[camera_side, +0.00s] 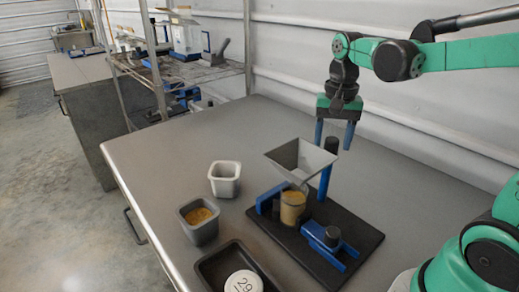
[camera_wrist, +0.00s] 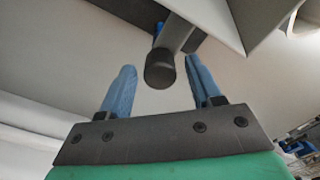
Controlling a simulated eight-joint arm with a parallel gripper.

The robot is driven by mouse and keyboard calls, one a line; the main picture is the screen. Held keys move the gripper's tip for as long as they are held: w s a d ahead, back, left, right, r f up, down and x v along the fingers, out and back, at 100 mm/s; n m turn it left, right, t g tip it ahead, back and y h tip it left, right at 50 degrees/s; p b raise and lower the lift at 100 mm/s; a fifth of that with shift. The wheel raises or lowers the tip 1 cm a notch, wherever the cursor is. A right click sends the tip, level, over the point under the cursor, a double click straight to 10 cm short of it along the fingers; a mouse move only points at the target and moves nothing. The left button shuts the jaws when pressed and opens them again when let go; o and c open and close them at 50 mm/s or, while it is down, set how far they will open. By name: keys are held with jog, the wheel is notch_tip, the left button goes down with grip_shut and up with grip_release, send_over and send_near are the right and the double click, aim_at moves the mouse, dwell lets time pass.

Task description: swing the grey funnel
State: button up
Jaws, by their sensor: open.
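The grey funnel (camera_side: 300,158) is a square hopper on a blue post (camera_side: 325,182) above a black base plate (camera_side: 355,232). A jar with tan contents (camera_side: 292,207) stands under it. A dark round handle (camera_side: 331,145) rises beside the funnel; it also shows in the wrist view (camera_wrist: 160,72), with part of the funnel (camera_wrist: 262,22) at the top right. My gripper (camera_side: 334,149) is open, its blue fingers on either side of the handle near its top. In the wrist view, gaps show between the handle and both fingers (camera_wrist: 159,64).
On the metal table (camera_side: 150,165) stand an empty pale cup (camera_side: 224,178), a grey cup with yellowish material (camera_side: 198,228) and a black tray (camera_side: 216,263) holding a white lid marked 29 (camera_side: 243,282). The table behind is clear.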

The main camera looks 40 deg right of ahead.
jog(key=n, duration=0.5)
jog(key=shift+n, duration=0.3)
jog(key=n, duration=0.4)
jog(key=shift+n, duration=0.4)
jog(key=c, duration=0.8)
jog(key=shift+c, duration=0.2)
